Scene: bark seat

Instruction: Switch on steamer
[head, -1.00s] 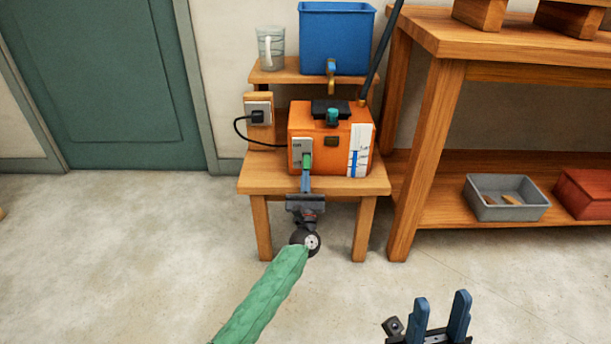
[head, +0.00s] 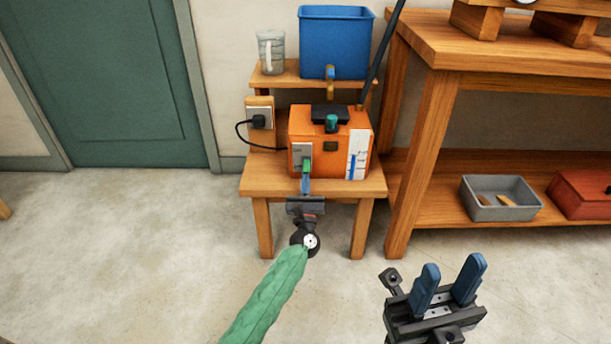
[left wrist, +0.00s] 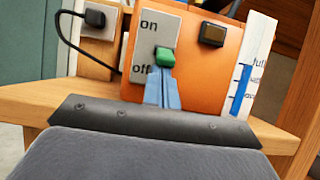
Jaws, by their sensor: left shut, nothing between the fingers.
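The orange steamer (head: 303,128) stands on a wooden stand. Its front left carries a grey switch plate (left wrist: 172,25) marked "on" above and "off" below. A green switch lever (left wrist: 165,57) sticks out of the plate, level with a height nearer "off" than "on" in the left wrist view. My left gripper (head: 305,185) is shut and empty, with its blue fingertips right at the green lever from below; I cannot tell whether they touch. A small dark window (left wrist: 213,34) is beside the plate. My right gripper (head: 448,285) is open and empty, away from the steamer.
A blue tank (head: 335,42) and a glass jug (head: 271,52) stand on the shelf above the steamer. A black cord runs to a wall plug (head: 259,120). A wooden bench (head: 425,165) at the right holds a grey tray (head: 480,211) and a red box (head: 580,192).

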